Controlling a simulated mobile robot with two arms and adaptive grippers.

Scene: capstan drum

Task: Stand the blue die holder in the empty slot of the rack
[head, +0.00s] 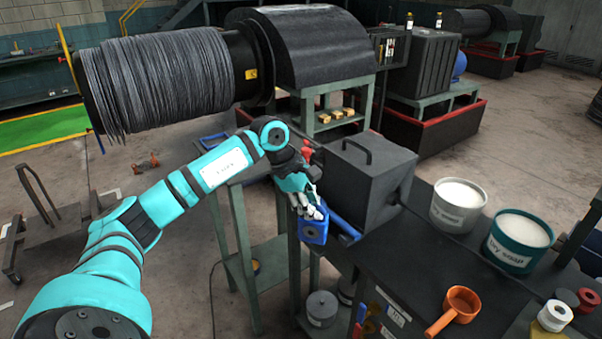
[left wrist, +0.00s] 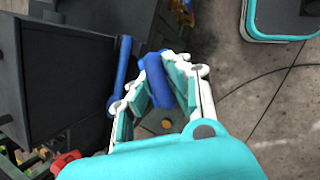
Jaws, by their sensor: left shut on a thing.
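The blue die holder (head: 314,232) is a small blue block with a dark round hole in its face. My left gripper (head: 308,211) is shut on its upper part and holds it beside the grey box, near the bench's left edge. In the left wrist view the die holder (left wrist: 157,80) sits between the teal-padded fingers of my left gripper (left wrist: 160,85). I cannot pick out the rack or its empty slot with certainty. My right gripper is not in view.
A grey box with a handle (head: 365,180) stands close right of the gripper, with a blue bar (head: 345,228) beside it. Two dry soap tubs (head: 458,205) and an orange scoop (head: 455,308) are on the dark bench (head: 400,260). Its middle is clear.

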